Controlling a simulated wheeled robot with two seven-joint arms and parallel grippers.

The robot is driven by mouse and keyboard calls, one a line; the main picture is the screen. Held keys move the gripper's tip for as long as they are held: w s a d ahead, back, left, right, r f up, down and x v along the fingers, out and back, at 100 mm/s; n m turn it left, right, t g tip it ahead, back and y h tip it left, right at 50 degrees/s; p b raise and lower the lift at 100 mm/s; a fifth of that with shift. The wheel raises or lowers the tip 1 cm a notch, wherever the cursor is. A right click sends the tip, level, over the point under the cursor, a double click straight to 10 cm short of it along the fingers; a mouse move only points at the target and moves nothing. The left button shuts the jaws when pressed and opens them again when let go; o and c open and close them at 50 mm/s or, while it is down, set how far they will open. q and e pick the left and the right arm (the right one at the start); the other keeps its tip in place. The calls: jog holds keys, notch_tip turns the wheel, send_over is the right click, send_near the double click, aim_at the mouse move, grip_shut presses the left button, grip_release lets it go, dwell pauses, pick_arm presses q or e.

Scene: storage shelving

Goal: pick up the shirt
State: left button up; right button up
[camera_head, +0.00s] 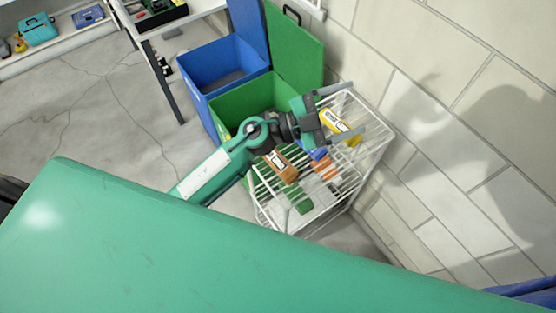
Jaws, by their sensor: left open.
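I cannot make out a shirt for certain in the head view. My left gripper (340,112) is open, over the back part of the top of a white wire rack (262,203). Its fingers are spread, and a yellow bottle-like item with a label (335,122) is right beside them. I cannot tell whether they touch it, and nothing shows clearly held between the fingers. My right gripper is not in view.
An orange-brown labelled item (281,166) lies on the rack; other orange, blue and green items show there. An open green bin (232,104) and a blue bin (205,62) stand behind. A block wall (450,130) bounds the right.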

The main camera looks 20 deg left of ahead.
pick_arm(q)
jog(key=s+d+f+m+g, duration=0.3)
jog(key=m+g, duration=0.2)
jog(key=g, duration=0.2)
jog(key=n+g+y, duration=0.1)
jog(key=g+y, duration=0.2)
jog(key=y, duration=1.6)
send_over(278, 157)
notch_tip(278, 157, down, 12)
notch_tip(278, 157, down, 8)
jog(key=shift+w+a+r+p, duration=0.1)
jog(key=shift+r+p, duration=0.15)
jog(key=shift+p, duration=0.75)
notch_tip(278, 157, down, 4)
jog(key=shift+f+p, duration=0.2)
jog(key=shift+p, duration=0.95)
jog(key=shift+f, duration=0.6)
jog(key=c, duration=1)
jog(key=shift+c, duration=0.7)
